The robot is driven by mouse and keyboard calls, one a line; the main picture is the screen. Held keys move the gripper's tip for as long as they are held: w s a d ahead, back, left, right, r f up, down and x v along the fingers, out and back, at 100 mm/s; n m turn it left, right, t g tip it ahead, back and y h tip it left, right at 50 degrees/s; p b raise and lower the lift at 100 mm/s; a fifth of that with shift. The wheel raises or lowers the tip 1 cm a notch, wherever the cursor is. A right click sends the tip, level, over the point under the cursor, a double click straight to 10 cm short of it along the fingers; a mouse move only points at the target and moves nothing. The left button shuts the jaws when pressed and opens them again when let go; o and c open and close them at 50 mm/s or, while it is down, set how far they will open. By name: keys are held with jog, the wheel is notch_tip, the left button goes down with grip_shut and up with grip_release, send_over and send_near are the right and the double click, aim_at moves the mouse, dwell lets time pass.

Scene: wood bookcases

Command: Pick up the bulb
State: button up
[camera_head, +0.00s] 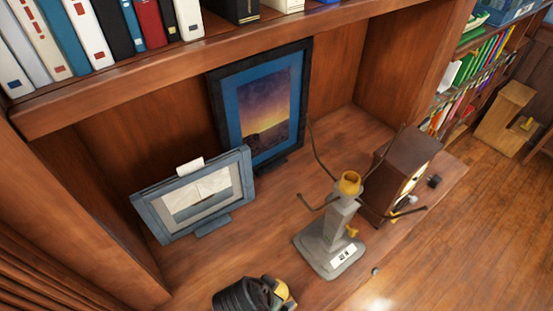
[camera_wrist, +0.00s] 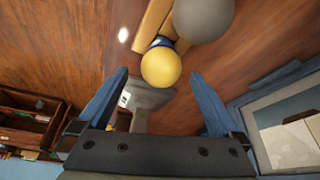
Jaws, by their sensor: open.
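In the wrist view a smooth yellow ball (camera_wrist: 161,68) with a dark blue collar shows ahead of my gripper (camera_wrist: 162,90), between the lines of its fingers. I take it to be the bulb, but I cannot be sure. The two blue fingers are wide apart and nothing is between them. A larger grey ball (camera_wrist: 204,17) and a yellow part (camera_wrist: 152,25) sit above it in the picture. In the head view I cannot make out the bulb clearly. A dark ribbed thing (camera_head: 241,297) with yellow beside it is cut off by the bottom edge.
A grey stand (camera_head: 335,230) with a yellow top and thin dark prongs is on the wooden shelf, beside a brown box-shaped thing (camera_head: 405,165). A small framed picture (camera_head: 150,207) and a larger one (camera_head: 214,100) stand to the left and back. Floor lies at right.

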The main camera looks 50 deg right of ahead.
jog(key=shift+x, duration=2.35)
jog(key=c, duration=1)
